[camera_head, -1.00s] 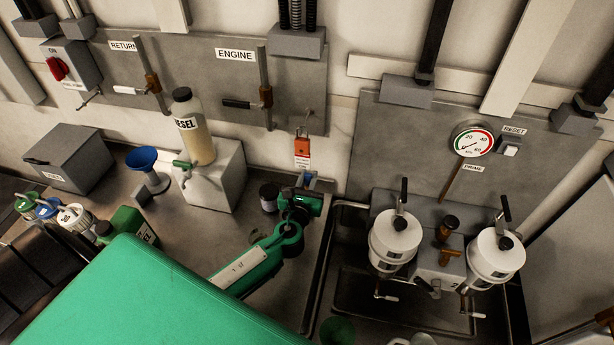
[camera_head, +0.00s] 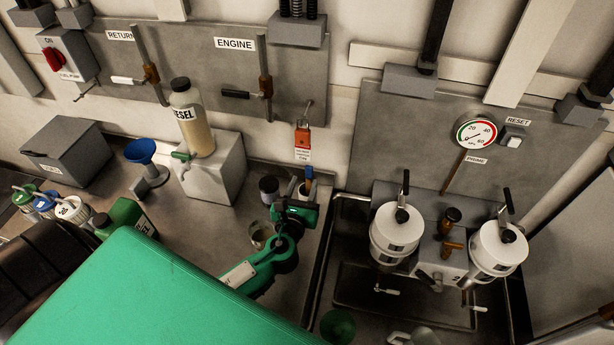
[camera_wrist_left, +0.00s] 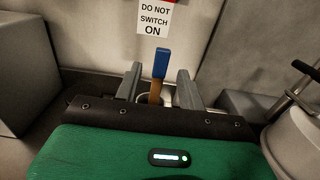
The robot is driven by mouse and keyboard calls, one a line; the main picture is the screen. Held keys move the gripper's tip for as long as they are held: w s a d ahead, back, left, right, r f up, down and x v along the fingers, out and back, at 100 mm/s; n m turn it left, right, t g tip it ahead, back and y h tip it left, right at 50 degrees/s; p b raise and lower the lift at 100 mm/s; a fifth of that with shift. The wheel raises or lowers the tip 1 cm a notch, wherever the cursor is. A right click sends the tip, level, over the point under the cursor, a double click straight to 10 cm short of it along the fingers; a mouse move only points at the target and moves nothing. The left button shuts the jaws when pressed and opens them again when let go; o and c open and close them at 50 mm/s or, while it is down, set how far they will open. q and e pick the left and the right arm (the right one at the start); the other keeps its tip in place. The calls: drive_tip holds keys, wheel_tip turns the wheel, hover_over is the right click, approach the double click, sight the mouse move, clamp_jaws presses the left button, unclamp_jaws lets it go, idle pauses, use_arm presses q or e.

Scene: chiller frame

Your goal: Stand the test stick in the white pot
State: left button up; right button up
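The test stick (camera_head: 309,175), with a blue top and brown shaft, stands upright at the back of the bench. In the left wrist view the stick (camera_wrist_left: 161,63) shows between my fingers. The white pot (camera_wrist_left: 169,99) shows at the stick's foot, partly hidden by my gripper; the stick appears to stand in it. My left gripper (camera_wrist_left: 158,84) has its two grey fingers apart, with a gap on each side of the shaft. In the head view my green left gripper (camera_head: 300,200) is just in front of the stick. My right gripper is not in view.
A dark-lidded jar (camera_head: 269,188) and a metal cup (camera_head: 260,236) stand left of my gripper. A red lock with a tag (camera_head: 302,140) hangs above the stick. Two white filter housings (camera_head: 397,235) stand in the tray at right. A grey block (camera_head: 215,172) carries the diesel bottle (camera_head: 192,118).

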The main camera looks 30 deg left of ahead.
use_arm(q)
drive_tip(key=b+v, duration=0.1)
drive_tip(key=v, duration=0.5)
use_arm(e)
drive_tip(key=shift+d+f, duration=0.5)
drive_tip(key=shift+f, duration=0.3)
